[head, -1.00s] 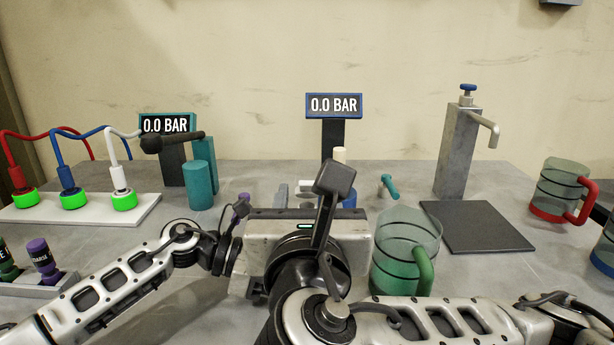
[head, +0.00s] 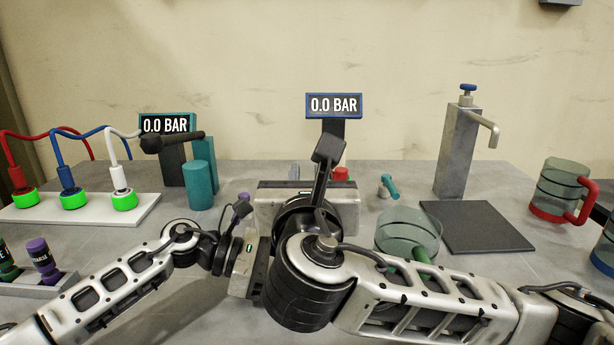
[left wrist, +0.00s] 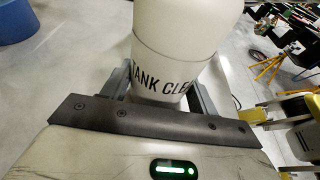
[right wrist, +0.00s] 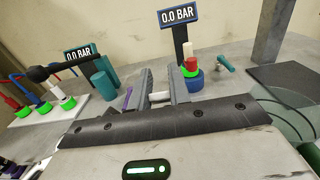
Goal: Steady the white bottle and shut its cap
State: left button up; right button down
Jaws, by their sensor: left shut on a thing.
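The white bottle (left wrist: 180,42) fills the top middle of the left wrist view, with dark lettering on its side. My left gripper (left wrist: 160,88) has its fingers on both sides of it and is shut on it. The bottle's top is outside that view, and my right arm hides the bottle in the head view. My right gripper (right wrist: 159,78) points away from me, its two fingers apart. A small pale piece (right wrist: 160,97) shows low between them; I cannot tell whether it is part of the bottle. I cannot make out the cap.
A blue-based post with green and red rings (right wrist: 192,72) stands right of my right gripper. A clear jug with green handle (head: 408,232), a dark mat (head: 478,227) and a grey dispenser (head: 457,150) are further right. A white block with hoses (head: 90,210) is left.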

jog(key=shift+s+f, duration=0.1)
jog(key=t, duration=0.1)
jog(key=s+t, duration=0.1)
jog(key=t, duration=0.1)
jog(key=shift+f+t, duration=0.3)
jog(key=shift+f, duration=0.1)
jog(key=shift+s+f+t, duration=0.2)
jog(key=shift+f+t, duration=0.05)
jog(key=shift+t, duration=0.65)
jog(key=shift+s+f+t, duration=0.2)
jog(key=shift+t, duration=0.7)
jog(key=c, duration=1.3)
grip_release()
jog(key=shift+s, duration=0.1)
jog(key=v, duration=1.2)
jog(key=shift+f, duration=0.1)
